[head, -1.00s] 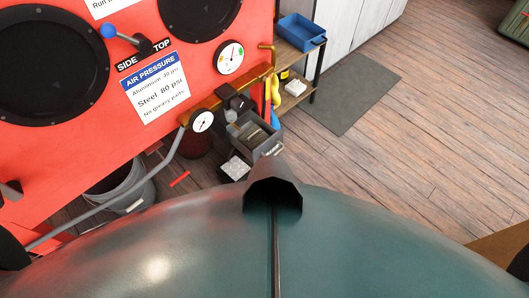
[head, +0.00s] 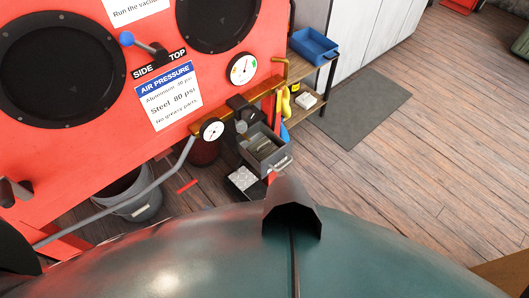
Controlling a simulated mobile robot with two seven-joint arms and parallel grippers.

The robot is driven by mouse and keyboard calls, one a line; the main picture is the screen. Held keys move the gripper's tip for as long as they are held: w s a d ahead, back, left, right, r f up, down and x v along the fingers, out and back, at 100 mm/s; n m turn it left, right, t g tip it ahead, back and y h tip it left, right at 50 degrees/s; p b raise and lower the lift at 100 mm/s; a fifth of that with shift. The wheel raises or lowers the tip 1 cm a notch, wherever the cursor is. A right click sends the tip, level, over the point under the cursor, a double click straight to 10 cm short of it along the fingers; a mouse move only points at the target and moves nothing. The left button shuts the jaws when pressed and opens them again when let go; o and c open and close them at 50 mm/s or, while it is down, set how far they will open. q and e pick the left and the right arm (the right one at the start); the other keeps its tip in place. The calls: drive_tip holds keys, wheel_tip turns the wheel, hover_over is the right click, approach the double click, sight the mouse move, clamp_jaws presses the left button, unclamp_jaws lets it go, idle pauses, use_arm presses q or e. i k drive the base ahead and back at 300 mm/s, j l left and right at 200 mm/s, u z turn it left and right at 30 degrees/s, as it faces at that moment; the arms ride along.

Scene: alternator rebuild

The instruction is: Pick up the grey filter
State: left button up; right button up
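I cannot pick out a grey filter with certainty. A grey open bin (head: 283,165) with some items in it stands low beside the red cabinet, right of the small lower gauge. What its contents are is too small to tell. A small block with a pale patterned top (head: 243,178) lies just below the bin. Neither of my grippers can be made out in the head view.
The red blasting cabinet (head: 110,150) fills the left. A grey bucket (head: 145,205) stands beneath it. A shelf with a blue bin (head: 314,46) is behind. A grey mat (head: 365,108) lies on open wooden floor. A teal curved surface, unidentified, hides the bottom.

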sight(261, 149)
drive_tip(key=i+l+u, duration=0.7)
drive_tip(key=l+u, duration=0.2)
drive_tip(key=i+l+u, duration=0.2)
drive_tip(key=l+u, duration=0.3)
drive_tip(key=l, duration=0.15)
drive_tip(key=i+l+u, duration=0.1)
drive_tip(key=l+u, duration=0.35)
drive_tip(key=l, duration=0.2)
drive_tip(key=l+u, duration=0.45)
drive_tip(key=l, duration=0.25)
drive_tip(key=k+l+u, duration=0.15)
drive_tip(key=l+u, duration=0.3)
drive_tip(key=l, duration=0.2)
